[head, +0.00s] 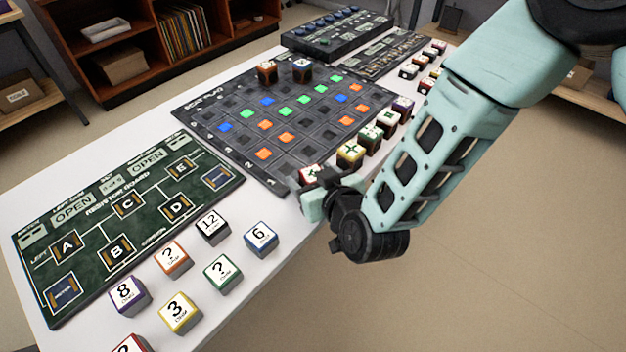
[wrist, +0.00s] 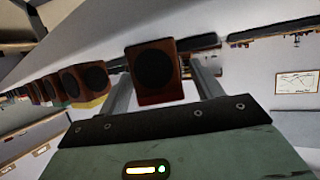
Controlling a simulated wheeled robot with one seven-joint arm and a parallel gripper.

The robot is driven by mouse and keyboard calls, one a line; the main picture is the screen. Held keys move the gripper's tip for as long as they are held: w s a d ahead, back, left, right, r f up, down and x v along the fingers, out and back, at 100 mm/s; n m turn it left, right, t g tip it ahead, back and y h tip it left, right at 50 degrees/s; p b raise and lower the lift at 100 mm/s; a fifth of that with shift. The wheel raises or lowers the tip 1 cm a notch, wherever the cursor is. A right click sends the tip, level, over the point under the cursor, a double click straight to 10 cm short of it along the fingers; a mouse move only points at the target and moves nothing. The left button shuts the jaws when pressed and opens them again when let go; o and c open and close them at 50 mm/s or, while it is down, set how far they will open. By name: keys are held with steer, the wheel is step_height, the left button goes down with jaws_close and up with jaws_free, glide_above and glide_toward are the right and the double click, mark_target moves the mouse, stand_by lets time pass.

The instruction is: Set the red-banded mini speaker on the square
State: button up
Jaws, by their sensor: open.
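The red-banded mini speaker (head: 311,173) stands on the white table, at the near end of a row of mini speakers. In the head view my gripper (head: 322,196) is low at the table edge and hides part of it. In the wrist view a brown speaker box with a dark round front (wrist: 155,72) shows between my two open fingers (wrist: 166,86). I cannot tell whether either finger touches it. The dark grid board (head: 205,104) lies beyond, with many squares, some lit blue, green or orange. Which square the task means is not clear from the picture.
Yellow (head: 350,154), green (head: 369,138) and other banded speakers continue the row behind. Two speakers (head: 267,70) (head: 302,69) stand at the grid board's far edge. A green resistor board (head: 90,205) and several numbered cubes (head: 180,312) occupy the table's near end.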

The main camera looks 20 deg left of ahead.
steer(key=c, duration=1.1)
steer(key=shift+c, duration=0.5)
steer(key=shift+r, duration=0.15)
